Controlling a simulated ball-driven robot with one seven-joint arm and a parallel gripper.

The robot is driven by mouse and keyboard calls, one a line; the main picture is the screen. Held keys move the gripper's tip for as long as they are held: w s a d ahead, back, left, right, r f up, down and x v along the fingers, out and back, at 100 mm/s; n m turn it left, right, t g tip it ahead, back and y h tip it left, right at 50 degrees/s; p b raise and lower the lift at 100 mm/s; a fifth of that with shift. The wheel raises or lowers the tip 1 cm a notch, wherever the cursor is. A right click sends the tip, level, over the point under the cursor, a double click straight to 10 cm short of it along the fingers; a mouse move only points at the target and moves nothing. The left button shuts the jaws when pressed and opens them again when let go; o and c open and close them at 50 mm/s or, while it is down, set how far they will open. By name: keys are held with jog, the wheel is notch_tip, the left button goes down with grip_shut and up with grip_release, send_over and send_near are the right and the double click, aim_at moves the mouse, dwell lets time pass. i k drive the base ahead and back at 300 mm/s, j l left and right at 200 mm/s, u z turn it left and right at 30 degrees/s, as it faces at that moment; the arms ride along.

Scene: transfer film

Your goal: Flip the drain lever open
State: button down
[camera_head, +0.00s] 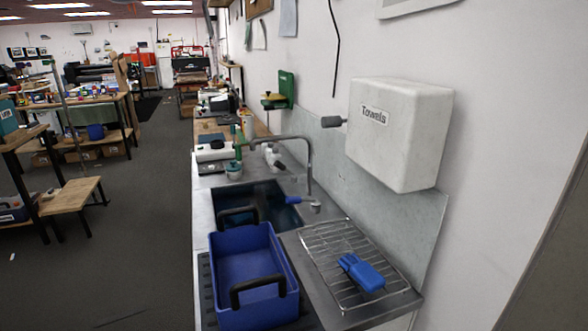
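A small blue lever (293,200) sits at the right rim of the sink, beside the base of the tap; it may be the drain lever, but I cannot be sure. It appears to lie roughly level, pointing left over the basin. The grey tap (309,165) rises behind it and arches left over the sink (268,194). A dark grey knob or lever (331,121) sticks out left of the towel box; what it works is unclear. My gripper is not in view.
A blue tub (246,277) with black handles stands before the sink and hides its near part. A blue object (362,272) lies on a wire rack (325,238) at the right. A white towel box (400,133) juts from the wall. Open floor (125,235) lies left.

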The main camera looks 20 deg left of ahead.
aim_at(281, 165)
jog(key=i+j, duration=0.1)
jog(key=j, duration=0.4)
jog(key=i+j, duration=0.1)
jog(key=j, duration=0.4)
jog(key=i+j, duration=0.1)
jog(key=j, duration=0.9)
jog(key=i+j, duration=0.15)
jog(key=j, duration=0.35)
jog(key=i+j, duration=0.1)
jog(key=j, duration=0.4)
jog(key=i+j, duration=0.15)
jog(key=j, duration=0.2)
jog(key=i+j, duration=0.1)
jog(key=j, duration=0.2)
jog(key=i+j, duration=0.15)
jog(key=j, duration=0.2)
jog(key=i+j, duration=0.1)
jog(key=j, duration=0.25)
jog(key=l+z, duration=0.05)
